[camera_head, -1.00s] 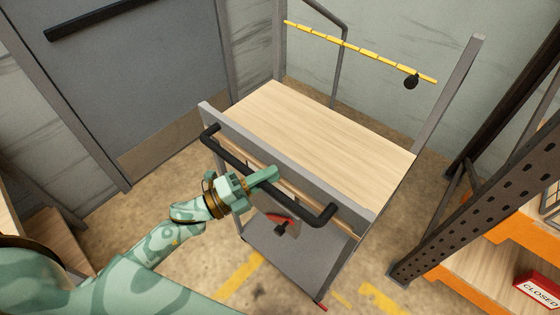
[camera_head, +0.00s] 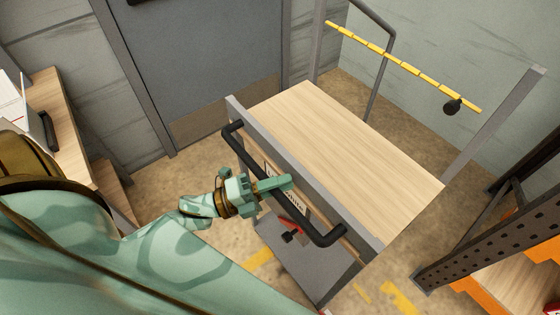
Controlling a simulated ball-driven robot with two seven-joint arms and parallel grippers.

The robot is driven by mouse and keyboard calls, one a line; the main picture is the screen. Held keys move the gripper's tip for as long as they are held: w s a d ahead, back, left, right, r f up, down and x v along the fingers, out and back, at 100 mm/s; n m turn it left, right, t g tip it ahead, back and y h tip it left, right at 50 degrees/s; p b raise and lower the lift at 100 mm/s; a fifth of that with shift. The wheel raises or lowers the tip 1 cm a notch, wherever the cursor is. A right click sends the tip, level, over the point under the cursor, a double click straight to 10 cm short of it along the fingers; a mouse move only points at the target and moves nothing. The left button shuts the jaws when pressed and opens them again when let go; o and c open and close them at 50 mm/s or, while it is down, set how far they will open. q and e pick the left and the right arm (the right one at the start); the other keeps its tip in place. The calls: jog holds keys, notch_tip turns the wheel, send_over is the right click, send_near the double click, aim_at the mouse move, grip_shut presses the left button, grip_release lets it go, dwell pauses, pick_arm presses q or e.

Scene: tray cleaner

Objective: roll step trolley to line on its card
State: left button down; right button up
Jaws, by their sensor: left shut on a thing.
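The step trolley (camera_head: 345,140) stands ahead of me, with a light wood top platform, grey frame and a lower grey step (camera_head: 308,262). A black push handle (camera_head: 325,236) runs along its near side. My left gripper (camera_head: 275,186) is shut on the black handle near its middle. A white card (camera_head: 296,200) with dark print is on the trolley's near side, partly hidden behind the gripper and handle. Yellow line marks (camera_head: 400,298) show on the floor at the trolley's near right, with another yellow piece (camera_head: 259,259) to the left of the lower step. My right gripper is not in view.
A grey door (camera_head: 205,55) stands behind to the left. A yellow bar (camera_head: 400,65) with a black knob spans the trolley's far side. A dark perforated rack post (camera_head: 490,235) with orange shelving is close at the right. A wooden desk (camera_head: 65,125) is at the left.

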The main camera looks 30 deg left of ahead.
pick_arm(q)
jog(key=c, duration=1.3)
grip_release()
jog(key=shift+f, duration=0.15)
jog(key=b+v, duration=0.2)
jog(key=v, duration=1.4)
jog(key=shift+s+a, duration=0.1)
jog(key=shift+s, duration=0.05)
